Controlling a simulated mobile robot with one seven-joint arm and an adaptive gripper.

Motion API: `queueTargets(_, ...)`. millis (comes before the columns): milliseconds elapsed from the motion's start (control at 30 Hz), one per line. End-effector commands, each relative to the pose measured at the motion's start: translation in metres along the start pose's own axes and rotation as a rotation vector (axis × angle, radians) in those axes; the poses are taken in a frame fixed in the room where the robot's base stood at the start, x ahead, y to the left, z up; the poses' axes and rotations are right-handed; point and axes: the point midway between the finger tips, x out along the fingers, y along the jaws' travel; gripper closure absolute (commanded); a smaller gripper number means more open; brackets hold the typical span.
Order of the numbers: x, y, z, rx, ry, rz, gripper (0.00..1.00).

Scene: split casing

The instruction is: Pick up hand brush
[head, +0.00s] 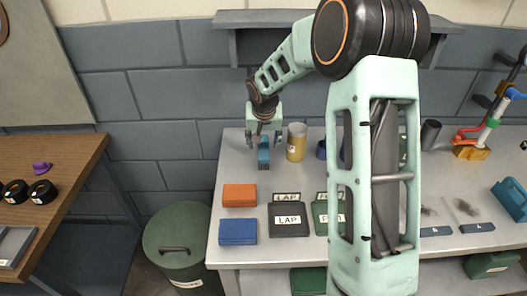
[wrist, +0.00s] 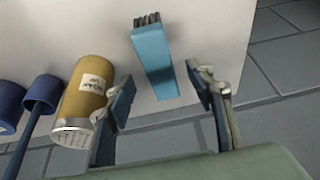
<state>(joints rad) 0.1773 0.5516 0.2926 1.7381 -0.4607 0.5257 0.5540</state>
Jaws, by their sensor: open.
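The hand brush (wrist: 154,60) is a blue block with dark bristles at its far end in the wrist view. It also shows as a blue upright shape in the head view (head: 264,156), near the back left corner of the bench. My gripper (head: 265,137) is open directly above it in the head view. In the wrist view the fingers of my gripper (wrist: 160,84) stand on either side of the brush's near end, with gaps on both sides. I cannot tell how far above the brush the fingertips are.
A gold can (wrist: 86,100) stands close beside the left finger, with blue items (wrist: 42,95) beyond it. The bench (head: 228,165) also holds an orange box (head: 239,195), a blue box (head: 238,232) and LAP-labelled box (head: 288,220). A shelf (head: 265,19) hangs on the wall.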

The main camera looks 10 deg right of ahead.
Motion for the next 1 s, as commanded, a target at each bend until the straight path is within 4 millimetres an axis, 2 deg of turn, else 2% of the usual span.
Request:
queueTargets(233,0.015,0.0,0.0,0.001,-0.001,0.0,0.51)
queueTargets(533,0.052,0.001,-0.001,0.0,-0.001,0.0,0.51)
queueTargets(867,0.058,0.001,-0.001,0.0,0.002,0.0,0.51)
queueTargets(1000,0.058,0.001,-0.001,0.0,0.001,0.0,0.64)
